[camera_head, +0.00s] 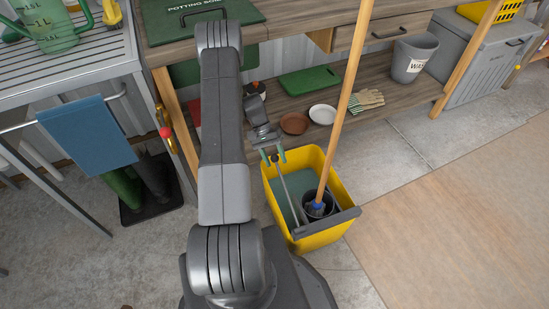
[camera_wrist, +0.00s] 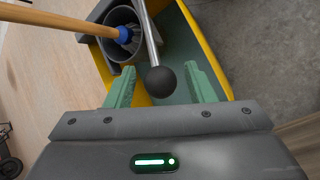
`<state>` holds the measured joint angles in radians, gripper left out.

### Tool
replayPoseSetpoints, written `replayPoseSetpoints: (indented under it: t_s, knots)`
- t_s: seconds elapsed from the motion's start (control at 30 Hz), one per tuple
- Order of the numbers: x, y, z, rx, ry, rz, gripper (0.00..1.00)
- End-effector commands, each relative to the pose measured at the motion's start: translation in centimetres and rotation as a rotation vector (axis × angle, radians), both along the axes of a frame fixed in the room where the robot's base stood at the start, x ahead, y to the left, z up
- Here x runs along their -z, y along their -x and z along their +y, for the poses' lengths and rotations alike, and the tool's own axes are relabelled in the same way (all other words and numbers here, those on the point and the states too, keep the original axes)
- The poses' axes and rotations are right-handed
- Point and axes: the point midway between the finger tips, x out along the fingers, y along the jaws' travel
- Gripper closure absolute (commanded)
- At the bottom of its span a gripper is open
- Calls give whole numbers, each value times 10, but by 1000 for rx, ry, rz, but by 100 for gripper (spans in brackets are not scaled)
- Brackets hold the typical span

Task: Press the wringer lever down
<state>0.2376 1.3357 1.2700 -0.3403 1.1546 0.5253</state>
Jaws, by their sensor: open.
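The yellow mop bucket (camera_head: 345,193) stands on the floor in front of the workbench. Its wringer lever (camera_head: 288,183) is a thin metal rod slanting up toward my gripper (camera_head: 273,156). In the wrist view the lever (camera_wrist: 149,38) ends in a black ball knob (camera_wrist: 161,81). My gripper (camera_wrist: 161,70) is open, with one green finger on each side of the knob and rod. Gaps show between the knob and both fingers. A wooden-handled mop (camera_head: 345,95) stands in the dark round wringer cup (camera_head: 318,209) inside the bucket; its blue collar shows in both views.
The workbench (camera_head: 300,22) and its lower shelf lie behind the bucket. The shelf holds a brown bowl (camera_head: 294,123), a white bowl (camera_head: 323,114) and gloves (camera_head: 366,100). The mop handle rises right of my arm. Open floor (camera_head: 450,200) lies to the right.

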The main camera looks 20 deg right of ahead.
Motion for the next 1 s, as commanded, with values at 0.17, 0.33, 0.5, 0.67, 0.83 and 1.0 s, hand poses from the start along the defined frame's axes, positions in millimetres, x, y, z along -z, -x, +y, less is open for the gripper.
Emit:
replayPoseSetpoints:
  t_s: [0.17, 0.33, 0.5, 0.67, 0.83, 1.0]
  knots:
    - [-19, -15, 4, -1, 1, -4, 51]
    - [-42, -32, 9, -1, 1, -4, 51]
    - [-55, -42, 12, 0, 0, -1, 51]
    - [-58, -44, 13, 0, 0, -1, 51]
    - [-58, -44, 13, 0, 0, -1, 51]
    - [-52, -39, 12, 0, 0, 1, 51]
